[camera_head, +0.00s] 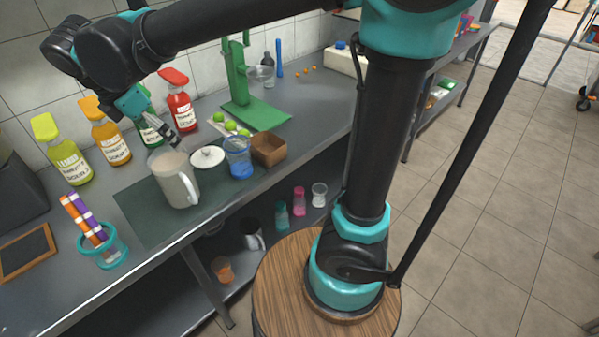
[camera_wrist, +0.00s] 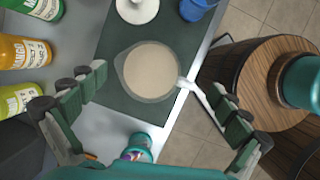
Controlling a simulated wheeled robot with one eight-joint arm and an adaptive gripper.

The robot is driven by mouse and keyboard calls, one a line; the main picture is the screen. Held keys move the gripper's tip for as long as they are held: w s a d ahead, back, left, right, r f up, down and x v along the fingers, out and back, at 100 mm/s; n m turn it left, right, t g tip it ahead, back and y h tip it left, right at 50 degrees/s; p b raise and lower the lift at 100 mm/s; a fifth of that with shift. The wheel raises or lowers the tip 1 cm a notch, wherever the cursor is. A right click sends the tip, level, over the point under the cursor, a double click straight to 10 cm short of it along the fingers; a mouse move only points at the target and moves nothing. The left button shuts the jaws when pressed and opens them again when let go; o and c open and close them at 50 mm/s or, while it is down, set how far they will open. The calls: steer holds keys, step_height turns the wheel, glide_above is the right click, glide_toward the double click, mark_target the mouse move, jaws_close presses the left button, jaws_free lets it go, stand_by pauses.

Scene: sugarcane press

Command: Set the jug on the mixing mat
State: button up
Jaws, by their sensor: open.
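The jug (camera_head: 175,180) is a clear pitcher filled with a beige liquid, with a handle on its right side. It stands upright on the dark green mixing mat (camera_head: 140,208), on the counter. In the wrist view the jug (camera_wrist: 151,72) is seen from above, on the mat (camera_wrist: 112,45), with its handle toward the right. My gripper (camera_head: 176,143) is above the jug in the head view. In the wrist view my gripper (camera_wrist: 160,83) is open, its fingers spread wide on either side of the jug, and it holds nothing. I see no finger touching the jug.
A white lid (camera_head: 207,157), a blue measuring cup (camera_head: 238,158) and a brown wooden bowl (camera_head: 269,149) stand right of the jug. Syrup bottles (camera_head: 110,130) line the wall behind. A teal holder with straws (camera_head: 103,248) stands left, near the counter's front edge.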

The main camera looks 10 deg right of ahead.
steer(key=w+d+f+m, duration=0.2)
steer(key=d+f+m, duration=0.15)
steer(key=d, duration=0.25)
steer(key=w+d+f+m+y, duration=0.1)
steer(key=d+f+m, duration=0.25)
steer(key=d, duration=0.35)
steer(key=w+d+f+m, duration=0.2)
steer(key=d+f+m, duration=0.1)
steer(key=d+m, duration=0.25)
steer(key=s+d+f+m, duration=0.4)
steer(key=d+f+m, duration=0.1)
steer(key=d+m, duration=0.2)
steer(key=s+d+f+m+t+y, duration=0.1)
steer(key=s+d+f+m, duration=0.2)
steer(key=d, duration=0.7)
step_height(320, 180, down, 2)
steer(key=m, duration=0.3)
steer(key=shift+s+d+f+m, duration=0.15)
steer(key=shift+s+d+m, duration=0.05)
steer(key=shift+s+m, duration=0.2)
